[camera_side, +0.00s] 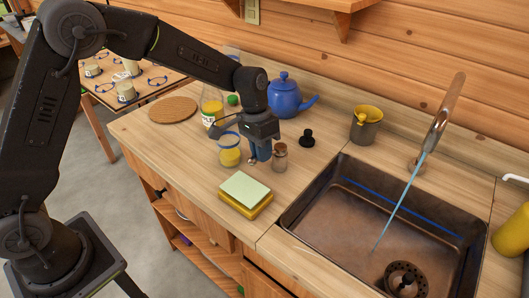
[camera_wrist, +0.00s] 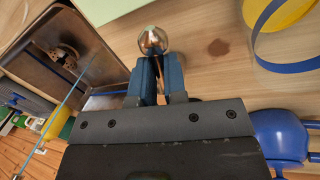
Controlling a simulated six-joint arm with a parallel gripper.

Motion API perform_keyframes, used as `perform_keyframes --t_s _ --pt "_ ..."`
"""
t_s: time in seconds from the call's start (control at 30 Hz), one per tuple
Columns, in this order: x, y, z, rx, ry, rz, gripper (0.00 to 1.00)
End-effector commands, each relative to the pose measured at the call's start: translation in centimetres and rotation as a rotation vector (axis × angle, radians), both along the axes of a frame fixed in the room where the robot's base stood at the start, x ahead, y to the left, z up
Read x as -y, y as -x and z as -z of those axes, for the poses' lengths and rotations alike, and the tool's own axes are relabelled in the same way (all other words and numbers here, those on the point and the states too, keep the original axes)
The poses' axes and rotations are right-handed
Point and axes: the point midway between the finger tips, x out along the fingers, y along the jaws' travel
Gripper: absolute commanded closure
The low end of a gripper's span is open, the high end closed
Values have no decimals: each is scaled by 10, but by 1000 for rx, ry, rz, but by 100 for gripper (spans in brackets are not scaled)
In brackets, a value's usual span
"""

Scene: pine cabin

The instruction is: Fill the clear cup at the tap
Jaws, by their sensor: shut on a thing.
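A clear cup with a blue band (camera_side: 229,155) stands on the counter, with something yellow in its lower part. It also shows in the wrist view (camera_wrist: 285,20), cut by the frame's edge. My gripper (camera_side: 258,158) is low over the counter just right of this cup and is not around it. Its blue fingers (camera_wrist: 152,72) are shut on a small shiny round thing (camera_wrist: 153,40), brownish and partly see-through; I cannot tell what it is. The tap (camera_side: 442,115) is at the sink's back edge. A bluish stream (camera_side: 400,203) runs from it into the sink.
A small corked jar (camera_side: 280,158) stands close right of my gripper. A sponge stack (camera_side: 245,193) lies in front. A blue teapot (camera_side: 289,97), a black stopper (camera_side: 307,138) and a grey mug with yellow (camera_side: 366,125) stand behind. The sink (camera_side: 340,200) opens at right.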

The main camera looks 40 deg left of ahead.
Motion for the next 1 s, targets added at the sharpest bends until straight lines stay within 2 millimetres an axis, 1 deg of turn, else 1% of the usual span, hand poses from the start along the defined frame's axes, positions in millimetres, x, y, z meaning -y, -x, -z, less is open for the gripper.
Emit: perform_keyframes --t_s 0.1,0.2,0.5,0.53,0.8,1.0 --pt "-5 -3 0 0 0 97 100" --pt "-7 -3 0 -1 1 143 100" --pt "-8 -3 0 -1 1 155 100" --pt "-8 -3 0 -1 1 155 87" --pt "-8 -3 0 0 1 154 62" --pt "-8 -3 0 0 1 154 62"
